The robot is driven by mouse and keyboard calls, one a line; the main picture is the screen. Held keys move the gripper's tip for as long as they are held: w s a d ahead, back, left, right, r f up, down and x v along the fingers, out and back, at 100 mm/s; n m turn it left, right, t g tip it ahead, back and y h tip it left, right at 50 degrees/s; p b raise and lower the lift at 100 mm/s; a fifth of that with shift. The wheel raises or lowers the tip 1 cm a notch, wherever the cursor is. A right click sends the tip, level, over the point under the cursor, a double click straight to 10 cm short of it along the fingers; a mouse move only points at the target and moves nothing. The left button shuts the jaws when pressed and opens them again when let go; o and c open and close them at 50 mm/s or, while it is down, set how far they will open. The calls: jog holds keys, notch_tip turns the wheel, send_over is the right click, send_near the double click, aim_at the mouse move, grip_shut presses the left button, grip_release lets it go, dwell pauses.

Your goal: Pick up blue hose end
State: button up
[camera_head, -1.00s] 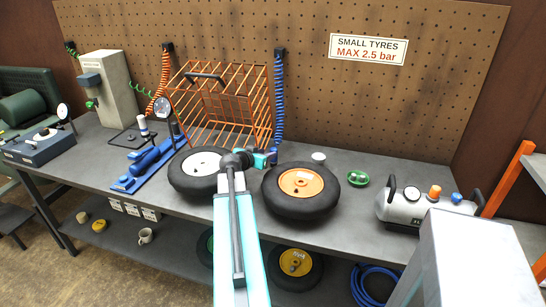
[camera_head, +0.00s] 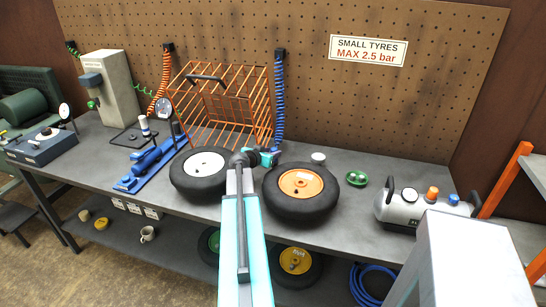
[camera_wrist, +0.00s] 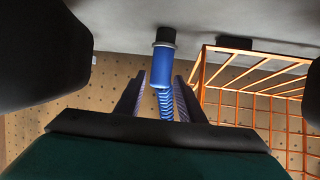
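The blue hose (camera_head: 279,100) hangs as a coil from a black holder on the pegboard, down to the bench between the orange cage and the tyres. In the wrist view its blue end (camera_wrist: 162,68) has a black tip (camera_wrist: 165,37) pointing to the top of the picture. My gripper (camera_wrist: 158,98) is open, one finger on each side of the hose in that view, with a visible gap on the left. Contact on the right cannot be told. In the head view my gripper (camera_head: 268,157) is low beside the hose's lower end and partly hides it.
A white-hubbed tyre (camera_head: 190,182) and an orange-hubbed tyre (camera_head: 318,203) lie close on both sides of my arm. The orange wire cage (camera_head: 225,105) stands behind. An orange coiled hose (camera_head: 159,90) hangs further left. A silver tank (camera_head: 411,212) stands at the right.

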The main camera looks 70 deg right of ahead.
grip_shut()
jog(key=shift+r, duration=0.2)
dwell(0.3)
jog(key=f+b+v, duration=0.1)
jog(key=b+v, duration=0.5)
jog(key=v, duration=0.6)
jog(key=shift+w+a+f+b, duration=0.15)
jog(key=shift+a+f+b, duration=0.25)
jog(key=shift+a, duration=0.1)
jog(key=shift+b, duration=0.45)
jog(key=b, duration=0.3)
jog(key=shift+w+a, duration=0.1)
jog(key=shift+a, duration=0.15)
jog(key=a+b, duration=0.2)
jog(key=b, duration=0.6)
